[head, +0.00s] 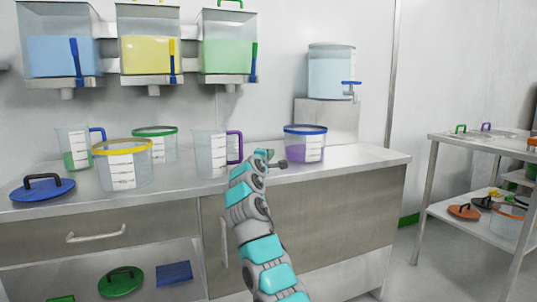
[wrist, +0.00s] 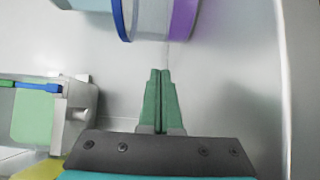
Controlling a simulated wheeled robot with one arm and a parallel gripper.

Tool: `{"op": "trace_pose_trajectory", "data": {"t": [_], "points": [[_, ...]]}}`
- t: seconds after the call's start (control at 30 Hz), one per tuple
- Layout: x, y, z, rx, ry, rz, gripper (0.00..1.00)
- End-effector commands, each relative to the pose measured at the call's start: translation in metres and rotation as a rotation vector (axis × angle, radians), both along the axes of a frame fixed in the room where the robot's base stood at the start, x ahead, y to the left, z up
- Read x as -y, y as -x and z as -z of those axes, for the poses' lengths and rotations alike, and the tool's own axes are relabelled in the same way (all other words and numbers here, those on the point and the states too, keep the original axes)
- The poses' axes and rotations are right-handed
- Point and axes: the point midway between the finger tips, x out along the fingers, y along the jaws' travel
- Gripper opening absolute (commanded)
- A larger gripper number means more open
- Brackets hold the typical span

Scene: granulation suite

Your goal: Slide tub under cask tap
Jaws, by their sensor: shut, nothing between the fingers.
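A tub with a blue rim and purple contents (head: 305,145) stands upright on the counter, just left of and in front of the cask's metal block. Its rim and purple side also show at the top of the wrist view (wrist: 183,18). The pale-blue cask (head: 331,76) stands on that block, with its blue-handled tap (head: 350,90) on the right side, above the counter. My gripper (head: 268,155) is left of the blue-rimmed tub in the head view. In the wrist view its green fingers (wrist: 160,75) are together, empty and apart from the tub.
A purple-handled jug (head: 210,154) stands left of my gripper. Further left are a yellow-rimmed tub (head: 123,165), a green-rimmed tub (head: 158,144) and a blue lid (head: 42,188). The metal block (head: 328,120) stands behind the tub. The counter's right end (head: 375,158) is clear.

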Motion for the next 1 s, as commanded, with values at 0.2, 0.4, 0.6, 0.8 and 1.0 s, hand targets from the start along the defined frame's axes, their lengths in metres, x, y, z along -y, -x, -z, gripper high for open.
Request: {"op": "trace_pose_trajectory", "data": {"t": [0.2, 0.4, 0.6, 0.8, 1.0], "points": [[0.01, -0.024, -0.001, -0.004, -0.001, 0.0, 0.0], [0.016, -0.042, -0.004, -0.001, 0.002, 0.001, 0.0], [0.039, -0.055, -0.002, 0.001, 0.001, 0.0, 0.0], [0.053, -0.061, 0.0, 0.0, 0.001, 0.001, 0.0], [0.055, -0.062, 0.0, 0.001, 0.0, 0.0, 0.0]]}}
